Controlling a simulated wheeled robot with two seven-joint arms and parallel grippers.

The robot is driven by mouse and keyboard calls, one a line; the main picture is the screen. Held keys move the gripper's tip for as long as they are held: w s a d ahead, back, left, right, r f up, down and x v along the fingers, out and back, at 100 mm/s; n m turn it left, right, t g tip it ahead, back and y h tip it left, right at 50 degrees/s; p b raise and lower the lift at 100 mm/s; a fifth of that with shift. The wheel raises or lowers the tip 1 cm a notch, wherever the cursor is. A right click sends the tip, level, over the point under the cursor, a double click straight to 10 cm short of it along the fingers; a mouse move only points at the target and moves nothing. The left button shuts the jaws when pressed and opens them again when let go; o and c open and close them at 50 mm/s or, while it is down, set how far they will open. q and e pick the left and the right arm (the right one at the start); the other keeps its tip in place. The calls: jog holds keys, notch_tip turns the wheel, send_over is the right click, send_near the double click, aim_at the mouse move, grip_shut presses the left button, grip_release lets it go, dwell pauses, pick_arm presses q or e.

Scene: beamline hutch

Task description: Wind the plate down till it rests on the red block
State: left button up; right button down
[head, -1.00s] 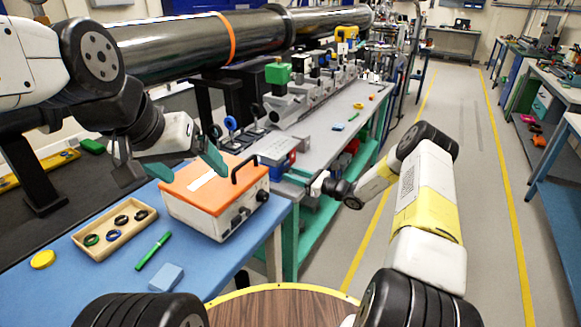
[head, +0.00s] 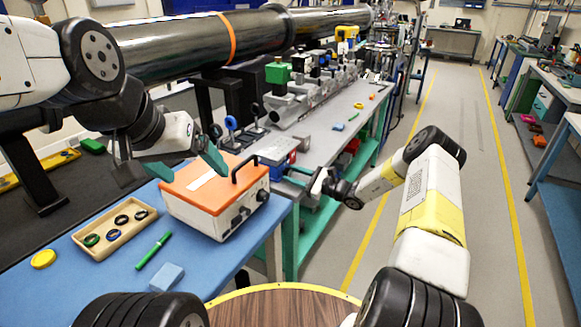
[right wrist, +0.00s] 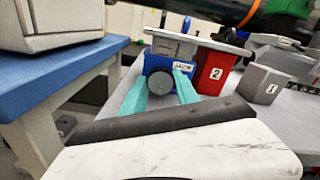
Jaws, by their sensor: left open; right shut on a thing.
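The grey metal plate (right wrist: 200,39) sits on a blue jack body (right wrist: 181,67) with a dark round knob (right wrist: 159,88). The plate also shows on the bench in the head view (head: 277,149). The red block (right wrist: 213,72), marked 2, stands beside the jack under the plate's right part; I cannot tell whether plate and block touch. My right gripper (right wrist: 160,93) is shut on the knob, one teal finger on each side. My left gripper (head: 185,166) is open and empty near the orange-topped box.
A grey block (right wrist: 263,84) marked 1 stands right of the red block. The orange-topped box (head: 215,184), a tray of rings (head: 92,249), a green pen (head: 153,251) and a light-blue block (head: 166,277) are on the blue table. A long dark pipe (head: 180,48) runs behind.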

jog(key=c, duration=0.9)
grip_release()
jog(key=shift+v, duration=3.9)
